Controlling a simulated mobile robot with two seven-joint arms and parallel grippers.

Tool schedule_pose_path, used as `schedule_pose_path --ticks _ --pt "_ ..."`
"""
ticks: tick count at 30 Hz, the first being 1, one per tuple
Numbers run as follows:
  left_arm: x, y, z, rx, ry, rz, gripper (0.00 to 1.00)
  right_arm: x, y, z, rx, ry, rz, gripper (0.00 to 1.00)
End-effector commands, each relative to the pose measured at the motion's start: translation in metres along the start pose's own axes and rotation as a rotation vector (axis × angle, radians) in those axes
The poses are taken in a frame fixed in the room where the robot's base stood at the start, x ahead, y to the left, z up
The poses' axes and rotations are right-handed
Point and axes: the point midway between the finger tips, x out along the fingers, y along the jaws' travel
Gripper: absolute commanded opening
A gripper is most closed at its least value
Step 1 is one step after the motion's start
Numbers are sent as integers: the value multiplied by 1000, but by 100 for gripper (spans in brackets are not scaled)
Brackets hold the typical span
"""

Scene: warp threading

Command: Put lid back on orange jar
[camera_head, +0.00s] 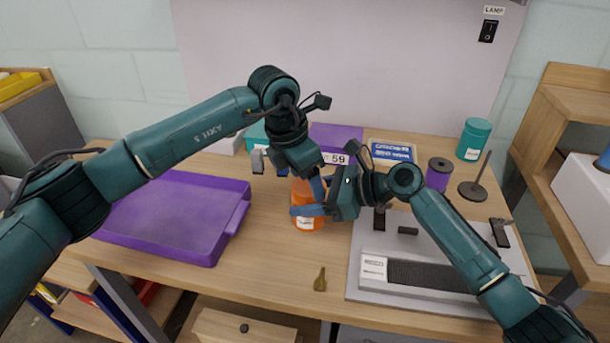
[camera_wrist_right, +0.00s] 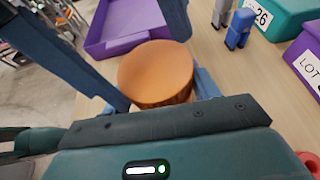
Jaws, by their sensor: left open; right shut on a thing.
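In the right wrist view a round orange top with a ridged, darker side (camera_wrist_right: 156,72) looks like the lid on the jar. I cannot tell whether it is fully seated.
A purple tray (camera_head: 170,215) lies left of the jar. A grey device (camera_head: 362,291) with a dark ribbed strip is at the right. A small brass piece (camera_head: 320,280) lies in front. A teal jar (camera_head: 473,139), purple spool (camera_head: 438,173) and dark spindle stand (camera_head: 473,190) are at the back right.

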Motion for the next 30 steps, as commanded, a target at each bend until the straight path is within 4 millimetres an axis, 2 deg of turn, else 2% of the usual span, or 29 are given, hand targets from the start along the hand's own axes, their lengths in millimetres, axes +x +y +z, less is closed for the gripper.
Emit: schedule_pose_path --ticks 1,4,5,14,26,30 --pt "11 -3 -5 -1 16 -6 67 2 4 6 0 -12 12 19" --pt "11 -3 -4 0 16 -6 67 3 4 6 1 -13 12 19" --pt "11 -3 -4 0 16 -6 67 3 4 6 1 -13 12 0" --pt "11 -6 -3 3 15 -12 91 3 4 7 1 -15 11 0" --pt "10 -9 -3 9 14 -18 91 3 3 7 1 -17 6 0" --pt "0 -8 -2 11 12 -15 91 3 2 7 1 -17 4 0"
